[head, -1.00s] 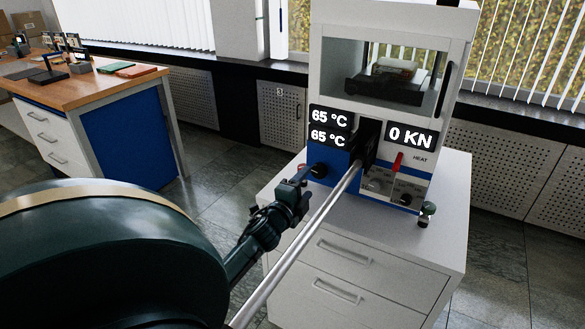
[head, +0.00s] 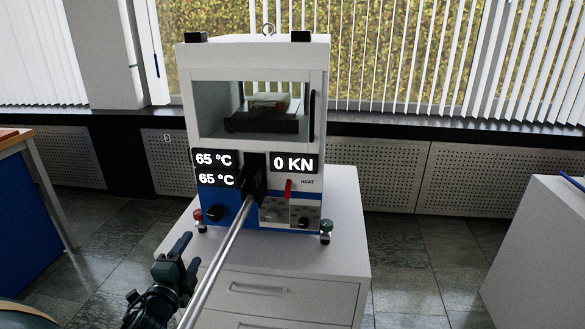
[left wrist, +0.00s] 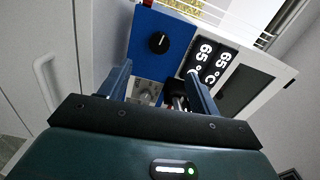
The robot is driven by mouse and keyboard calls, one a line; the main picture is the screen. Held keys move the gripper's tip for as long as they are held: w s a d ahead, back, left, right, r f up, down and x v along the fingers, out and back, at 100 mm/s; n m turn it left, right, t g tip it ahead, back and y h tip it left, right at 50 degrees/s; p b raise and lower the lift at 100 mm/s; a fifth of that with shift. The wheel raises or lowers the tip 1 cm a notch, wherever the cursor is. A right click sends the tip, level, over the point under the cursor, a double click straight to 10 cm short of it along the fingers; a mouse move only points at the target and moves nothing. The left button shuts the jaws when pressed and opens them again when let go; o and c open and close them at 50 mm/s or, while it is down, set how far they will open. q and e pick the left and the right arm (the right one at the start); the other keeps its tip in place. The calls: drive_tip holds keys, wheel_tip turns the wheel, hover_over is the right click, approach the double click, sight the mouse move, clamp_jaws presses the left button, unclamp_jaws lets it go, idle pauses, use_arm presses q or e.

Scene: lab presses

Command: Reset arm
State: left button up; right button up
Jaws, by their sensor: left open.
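The lab press (head: 313,100) stands on a white drawer cabinet (head: 342,225). It shows 65 °C twice and 0 KN on its displays. A long metal lever (head: 222,250) slopes from a dark bracket on the press front down toward me. My left gripper (head: 180,262) is open and empty, just left of the lever, in front of the cabinet and below the press. In the left wrist view, my left gripper (left wrist: 160,82) has its two fingers apart, facing the press front with its black knob (left wrist: 158,43) and displays. My right gripper is not in view.
A wooden-topped bench with a blue side (head: 25,225) stands at the left edge. A white cabinet (head: 540,250) stands at the right. Floor is free on both sides of the press cabinet. Windows with blinds are behind.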

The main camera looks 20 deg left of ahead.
use_arm(q)
drive_tip(key=s+d+f+n+g+h+p, duration=0.1)
drive_tip(key=s+d+f+n+g+h, duration=0.1)
drive_tip(key=d, duration=0.8)
drive_tip(key=s+d+f+n+g+h+p, duration=0.2)
drive_tip(key=s+d+f+n+h, duration=0.2)
drive_tip(key=s+d, duration=0.3)
drive_tip(key=s+d+f+n+g+h+p, duration=0.2)
drive_tip(key=s+d+f+n+h, duration=0.1)
drive_tip(key=d, duration=1.1)
drive_tip(key=shift+s+f+n+g, duration=0.3)
drive_tip(key=shift+s+n, duration=0.4)
drive_tip(key=shift+s, duration=0.35)
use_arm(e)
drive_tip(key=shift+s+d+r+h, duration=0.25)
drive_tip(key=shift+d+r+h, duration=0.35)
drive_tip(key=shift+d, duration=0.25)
use_arm(q)
drive_tip(key=shift+a, duration=0.1)
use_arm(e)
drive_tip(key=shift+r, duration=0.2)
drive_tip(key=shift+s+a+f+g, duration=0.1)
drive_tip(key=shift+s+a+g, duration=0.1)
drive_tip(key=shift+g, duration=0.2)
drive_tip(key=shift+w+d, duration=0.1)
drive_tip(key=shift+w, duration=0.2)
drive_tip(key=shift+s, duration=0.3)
